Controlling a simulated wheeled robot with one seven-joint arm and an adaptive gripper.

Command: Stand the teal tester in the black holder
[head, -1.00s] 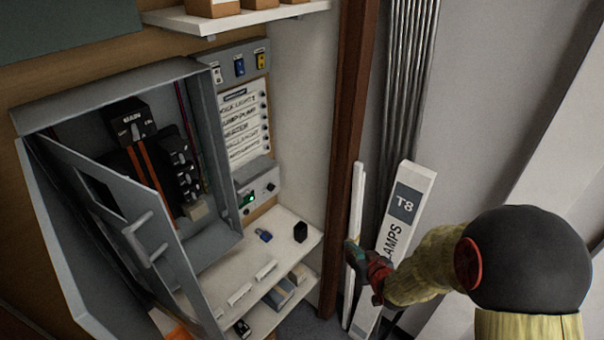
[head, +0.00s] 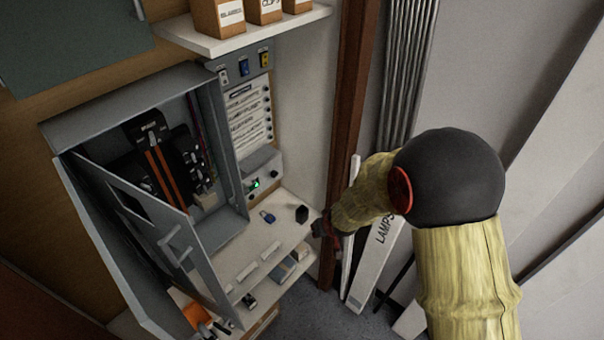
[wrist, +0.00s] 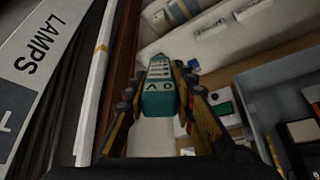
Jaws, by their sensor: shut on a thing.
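The teal tester (wrist: 158,100) is held between the two fingers of my gripper (wrist: 160,84) in the wrist view. Its face with dark lettering points toward the camera. In the head view my gripper (head: 326,232) is at the right end of the white shelf, just right of the black holder, and the tester in it is too hidden to make out. The black holder (head: 302,214) stands upright near the shelf's right end, apart from the gripper as far as I can tell. I cannot make out the holder clearly in the wrist view.
A blue padlock (head: 267,216) lies left of the holder on the white shelf (head: 245,262). The grey cabinet (head: 125,110) has its door (head: 135,215) swung open at left. A brown post (head: 345,120) and the lamp carton (head: 378,262) stand close to my arm.

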